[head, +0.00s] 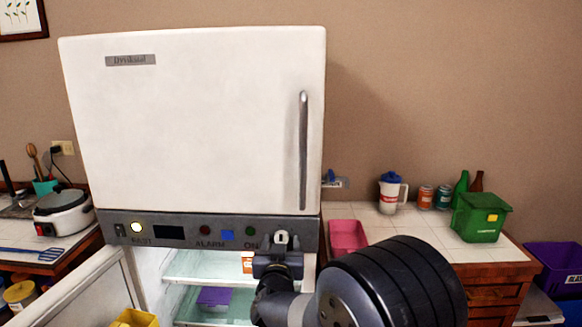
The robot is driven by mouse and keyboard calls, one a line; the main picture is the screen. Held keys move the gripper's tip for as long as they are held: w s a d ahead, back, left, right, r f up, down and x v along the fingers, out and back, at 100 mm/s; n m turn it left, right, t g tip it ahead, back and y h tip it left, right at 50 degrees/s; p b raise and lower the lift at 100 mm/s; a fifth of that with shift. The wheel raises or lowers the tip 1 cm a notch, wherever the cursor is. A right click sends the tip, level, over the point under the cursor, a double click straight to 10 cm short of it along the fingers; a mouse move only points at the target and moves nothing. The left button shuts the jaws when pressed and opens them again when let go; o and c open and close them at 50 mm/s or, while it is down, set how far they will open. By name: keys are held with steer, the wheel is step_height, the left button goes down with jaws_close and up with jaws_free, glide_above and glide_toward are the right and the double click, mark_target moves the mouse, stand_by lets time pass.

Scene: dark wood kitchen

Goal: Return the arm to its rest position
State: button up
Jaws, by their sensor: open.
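My gripper (281,241) shows at the end of my dark arm, in the lower middle of the head view. It is open and I see nothing held in it. It is in front of the control panel (190,231) of a white fridge (200,120), over its right part near the "ON" label. I cannot tell how far it is from the panel. My arm hides the lower right of the fridge's open lower compartment.
The upper fridge door is shut; the lower door (80,292) stands open to the left. Inside are a purple box (214,297) and an orange-white box (247,262). A yellow bin (134,318) is below. The right counter (350,217) holds a pink tray (348,236), a pitcher (391,192) and a green bin (481,217).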

steer(key=s+b, duration=0.2)
steer(key=s, duration=0.9)
steer(key=w+p, duration=0.2)
steer(key=w, duration=0.8)
steer(key=shift+w, duration=0.3)
steer(key=shift+w+m+b, duration=0.2)
steer(key=shift+m+b, duration=1.7)
steer(key=shift+m, duration=9.6)
steer(key=shift+d+f, duration=0.1)
